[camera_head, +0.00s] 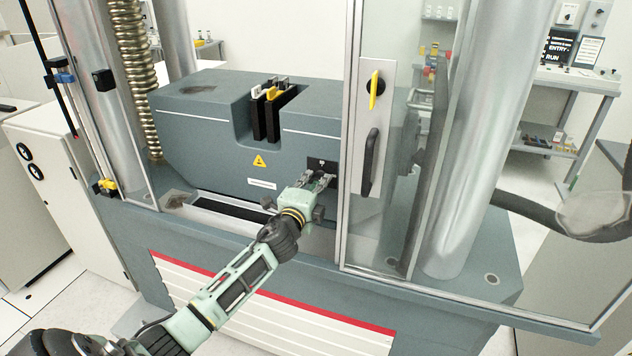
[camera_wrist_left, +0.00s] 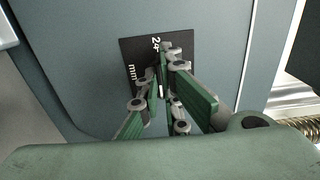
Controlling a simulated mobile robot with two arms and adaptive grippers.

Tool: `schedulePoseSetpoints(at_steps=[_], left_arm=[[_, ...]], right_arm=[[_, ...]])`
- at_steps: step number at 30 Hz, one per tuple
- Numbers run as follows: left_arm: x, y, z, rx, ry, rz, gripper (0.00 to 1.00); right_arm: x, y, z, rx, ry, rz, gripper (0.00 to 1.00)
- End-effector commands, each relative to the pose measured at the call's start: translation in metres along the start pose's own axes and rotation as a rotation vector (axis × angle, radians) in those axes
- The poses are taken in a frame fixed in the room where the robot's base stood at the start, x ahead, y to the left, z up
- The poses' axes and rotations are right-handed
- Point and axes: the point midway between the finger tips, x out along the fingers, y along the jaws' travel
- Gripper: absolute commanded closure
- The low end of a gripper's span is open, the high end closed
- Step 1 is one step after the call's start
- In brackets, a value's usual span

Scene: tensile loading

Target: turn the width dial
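The width dial (camera_wrist_left: 161,88) sits on a small black plate (camera_wrist_left: 134,47) marked "24" and "mm" on the machine's grey-blue front. Most of the dial is hidden by the fingers; a short white mark shows between them. The plate also shows in the head view (camera_head: 321,163), below the slot and left of the door frame. My left gripper (camera_head: 318,178) reaches up to the plate from the lower left. In the left wrist view its green fingers (camera_wrist_left: 163,80) converge on the dial from both sides and appear shut on it. My right gripper is out of view.
A clear sliding door (camera_head: 368,150) with a black handle stands just right of my left gripper. Yellow and black jaws (camera_head: 270,105) sit in the block's slot above. A coiled brass-coloured screw (camera_head: 135,60) and steel columns flank the block. A lab bench stands at right.

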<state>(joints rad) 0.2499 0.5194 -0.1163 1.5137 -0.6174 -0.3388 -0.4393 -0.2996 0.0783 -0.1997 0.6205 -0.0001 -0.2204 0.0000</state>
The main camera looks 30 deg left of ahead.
Motion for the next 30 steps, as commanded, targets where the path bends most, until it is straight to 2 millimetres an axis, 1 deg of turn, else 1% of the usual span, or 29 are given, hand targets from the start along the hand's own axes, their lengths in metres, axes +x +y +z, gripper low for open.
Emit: schedulePoseSetpoints(at_steps=[14, 15, 21, 30], left_arm=[[-0.0003, 0.0016, -0.0003, 0.019, 0.0, 0.002, 1.0], [-0.0003, 0.0016, -0.0003, 0.019, 0.0, 0.002, 0.94], [-0.0002, 0.0012, -0.0001, 0.017, 0.0, 0.002, 0.77], [-0.0006, 0.0005, -0.0001, 0.015, 0.0, 0.001, 0.77]], right_arm=[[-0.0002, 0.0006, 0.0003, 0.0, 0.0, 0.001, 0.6], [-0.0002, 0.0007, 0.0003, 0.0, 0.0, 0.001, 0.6], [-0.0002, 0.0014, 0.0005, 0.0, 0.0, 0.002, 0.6], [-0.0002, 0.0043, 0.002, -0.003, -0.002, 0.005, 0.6]])
